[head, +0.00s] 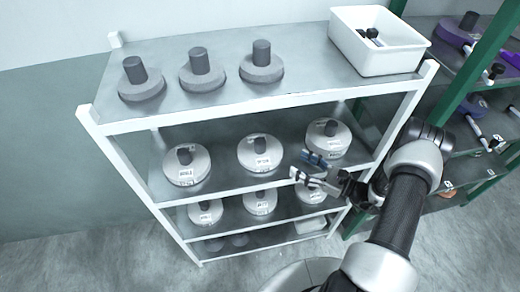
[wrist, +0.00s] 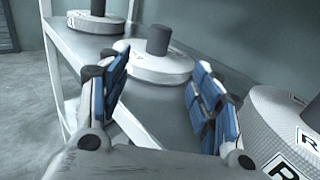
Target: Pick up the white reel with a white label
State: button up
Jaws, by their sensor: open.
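White reels with white labels and dark grey cores stand on the second shelf: one at the left (head: 187,166), one in the middle (head: 260,155) and one at the right (head: 328,138). More labelled reels (head: 259,201) stand on the shelf below. Another reel (wrist: 285,125), with printed labels, is close beside the right finger. A third reel (wrist: 94,22) is at upper left.
The rack's top shelf holds several grey flanged pieces (head: 200,70) and a white bin (head: 378,45). White rack posts (head: 118,165) bound the shelves. A green-framed rack (head: 470,75) stands at right. Floor at left (head: 80,235) is clear.

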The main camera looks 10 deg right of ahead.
send_near(260, 144)
jog(key=w+a, duration=0.1)
jog(key=w+f, duration=0.1)
jog(key=w, duration=0.1)
jog(key=w+a+f, duration=0.1)
jog(key=shift+w+a+f+b, duration=0.15)
jog(key=shift+w+a+b, duration=0.2)
jog(key=shift+w+a, duration=0.05)
jog(key=shift+x, duration=2.75)
jog(key=shift+s+r, duration=0.1)
jog(key=shift+r, duration=0.1)
jog(key=c, duration=1.3)
grip_shut()
